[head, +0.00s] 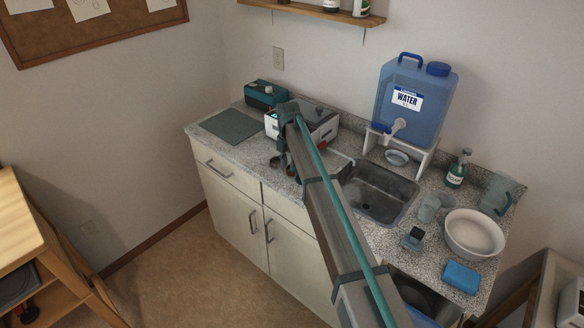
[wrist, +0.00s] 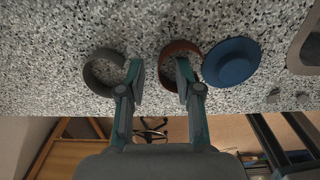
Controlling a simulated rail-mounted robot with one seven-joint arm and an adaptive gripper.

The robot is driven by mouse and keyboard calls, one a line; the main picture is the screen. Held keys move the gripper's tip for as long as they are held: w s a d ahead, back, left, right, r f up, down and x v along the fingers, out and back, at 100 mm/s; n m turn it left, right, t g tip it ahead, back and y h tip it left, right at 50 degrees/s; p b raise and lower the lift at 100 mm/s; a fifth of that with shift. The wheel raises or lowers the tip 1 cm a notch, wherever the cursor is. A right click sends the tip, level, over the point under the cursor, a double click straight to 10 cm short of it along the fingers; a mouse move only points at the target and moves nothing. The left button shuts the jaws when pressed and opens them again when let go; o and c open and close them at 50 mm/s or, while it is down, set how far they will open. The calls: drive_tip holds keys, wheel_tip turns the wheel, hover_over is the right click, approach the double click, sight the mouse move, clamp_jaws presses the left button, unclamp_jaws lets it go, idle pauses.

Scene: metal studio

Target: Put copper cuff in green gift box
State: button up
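The copper cuff (wrist: 167,49), a reddish-brown open ring, lies on the speckled counter in the wrist view. My gripper (wrist: 160,78) is open, its fingers apart and pointing at the counter. Its right finger overlaps the lower part of the copper cuff; I cannot tell whether they touch. The left finger is beside a grey cuff (wrist: 91,72). In the head view my gripper (head: 284,162) is at the counter's front edge, left of the sink. I cannot clearly identify a green gift box; a small grey-teal item with a dark top (head: 413,238) stands right of the sink.
A blue round dish (wrist: 231,62) lies just right of the copper cuff. A white appliance (head: 322,128) and a teal box (head: 264,94) stand behind my gripper. The sink (head: 377,192), a white bowl (head: 474,234) and a blue sponge (head: 461,277) are to the right.

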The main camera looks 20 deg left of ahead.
drive_tip(key=shift+f, duration=0.1)
drive_tip(key=c, duration=0.6)
clamp_jaws()
